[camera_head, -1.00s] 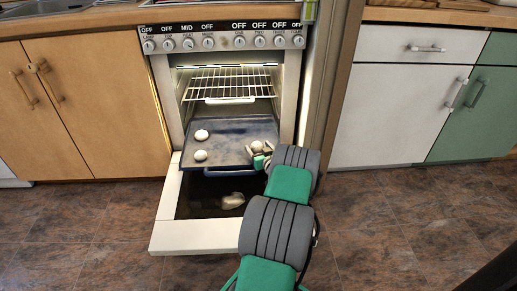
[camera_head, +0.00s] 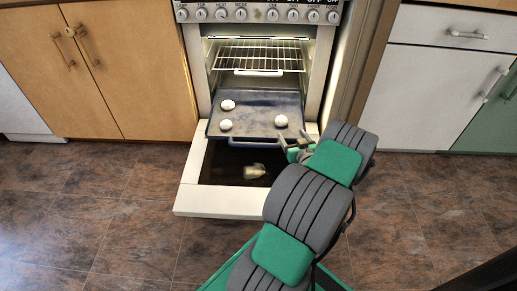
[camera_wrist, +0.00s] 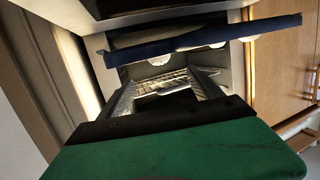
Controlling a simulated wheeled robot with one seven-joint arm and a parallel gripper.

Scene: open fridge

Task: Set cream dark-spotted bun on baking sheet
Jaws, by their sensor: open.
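The dark baking sheet (camera_head: 255,108) sticks out of the open oven. Three pale round buns rest on it: one at the right (camera_head: 281,121), one at the back left (camera_head: 228,105) and one at the front left (camera_head: 226,125). They are too small to tell which is dark-spotted. My gripper (camera_head: 294,148) is open and empty, just off the sheet's front right edge, apart from the right bun. In the wrist view its two fingers (camera_wrist: 165,88) are spread with nothing gripped, and a blue edge, apparently the sheet's, crosses beyond them.
A wire rack (camera_head: 258,56) sits above the sheet inside the oven. The lowered oven door (camera_head: 225,201) lies below the sheet, with a pale shape, perhaps a reflection, on its glass. The floor in front is clear.

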